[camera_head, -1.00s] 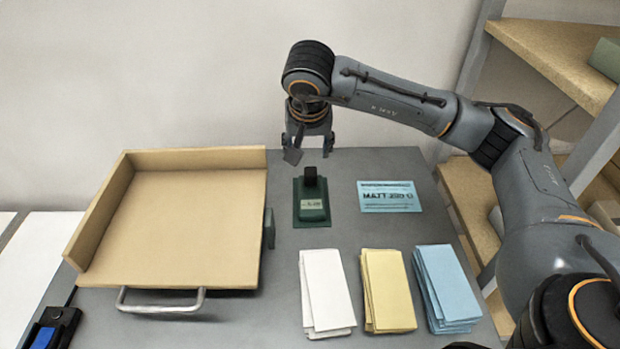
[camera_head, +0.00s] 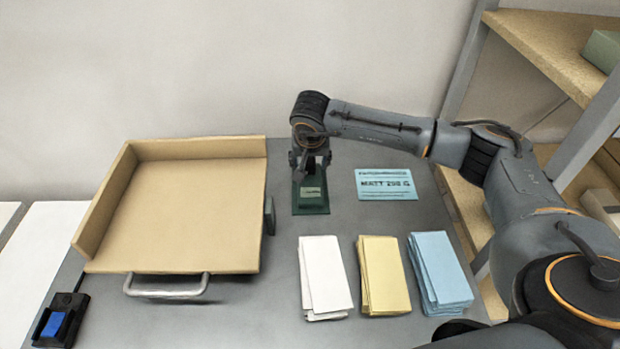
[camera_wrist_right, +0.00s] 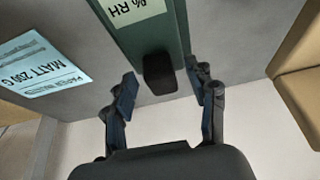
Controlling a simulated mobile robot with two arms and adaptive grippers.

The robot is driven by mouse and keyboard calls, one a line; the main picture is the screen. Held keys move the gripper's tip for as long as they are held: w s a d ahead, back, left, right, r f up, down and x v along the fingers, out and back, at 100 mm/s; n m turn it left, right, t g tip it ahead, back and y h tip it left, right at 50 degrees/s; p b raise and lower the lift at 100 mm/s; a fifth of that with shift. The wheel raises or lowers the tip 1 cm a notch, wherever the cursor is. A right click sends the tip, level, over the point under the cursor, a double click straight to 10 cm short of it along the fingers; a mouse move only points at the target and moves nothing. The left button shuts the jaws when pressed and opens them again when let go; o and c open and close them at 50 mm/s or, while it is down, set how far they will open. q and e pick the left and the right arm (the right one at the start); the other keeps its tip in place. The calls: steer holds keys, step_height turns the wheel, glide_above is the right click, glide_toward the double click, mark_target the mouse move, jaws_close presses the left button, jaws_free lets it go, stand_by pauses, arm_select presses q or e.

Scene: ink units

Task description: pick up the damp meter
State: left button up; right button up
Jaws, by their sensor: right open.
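The damp meter (camera_head: 311,198) is a dark green block with a pale label and a black upright knob or handle at its far end. It sits on the grey table, left of the blue card. My right gripper (camera_head: 310,171) is over its far end and hides the black part in the head view. In the right wrist view, the meter's green body (camera_wrist_right: 150,35) and black part (camera_wrist_right: 159,72) show ahead of the open fingers (camera_wrist_right: 166,104). My left gripper is out of view.
A blue card (camera_head: 387,184) reading MATT lies right of the meter. White (camera_head: 325,278), yellow (camera_head: 384,276) and blue (camera_head: 440,273) paper stacks lie in front. A tan tray with walls (camera_head: 180,205) and a metal handle (camera_head: 166,289) stands left. A blue-buttoned device (camera_head: 58,322) is at front left.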

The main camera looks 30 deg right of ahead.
steer(key=shift+w+f, duration=0.1)
jaws_close()
stand_by(0.3)
